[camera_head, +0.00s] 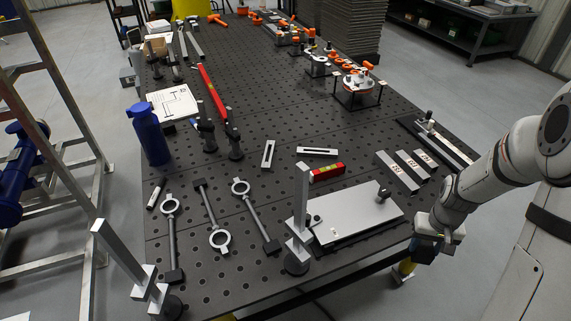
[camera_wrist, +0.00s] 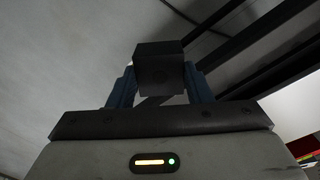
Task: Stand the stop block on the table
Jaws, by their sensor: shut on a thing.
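My gripper (camera_head: 425,252) hangs low at the right in the head view, beside the table's near right corner and apart from the tabletop. In the wrist view a dark, squarish block (camera_wrist: 160,68), apparently the stop block, sits between my gripper's two blue fingers (camera_wrist: 160,88). The gripper is shut on it. In the head view the block cannot be told apart from the dark fingers. The table (camera_head: 285,125) is a long black top with a grid of holes.
A grey plate (camera_head: 355,215) with a knob lies near the table's near right corner, next to an upright metal bracket (camera_head: 302,200). Ring-ended rods (camera_head: 255,215), slotted bars (camera_head: 268,154), a red level (camera_head: 327,172) and a blue bottle (camera_head: 148,135) lie or stand around. The middle has bare room.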

